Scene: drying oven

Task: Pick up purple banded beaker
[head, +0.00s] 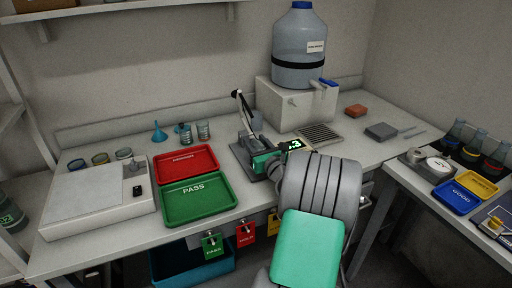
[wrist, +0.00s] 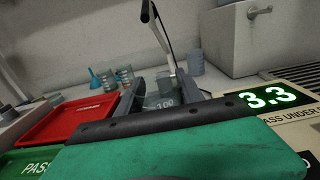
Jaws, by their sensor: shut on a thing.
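My gripper (wrist: 160,86) is shut on a clear glass beaker (wrist: 163,102) marked 100, seen between the two grey fingers in the wrist view. Its lower part is hidden behind the green and black gripper body, and I see no purple band on it. I cannot tell whether the beaker touches a surface.
A red tray (head: 186,161) and a green PASS tray (head: 198,201) lie left of my gripper. Glass beakers (head: 203,130) and a blue funnel (head: 159,132) stand behind them. A slim black-tipped rod (head: 240,98) rises close by. A large water bottle (head: 300,50) stands behind.

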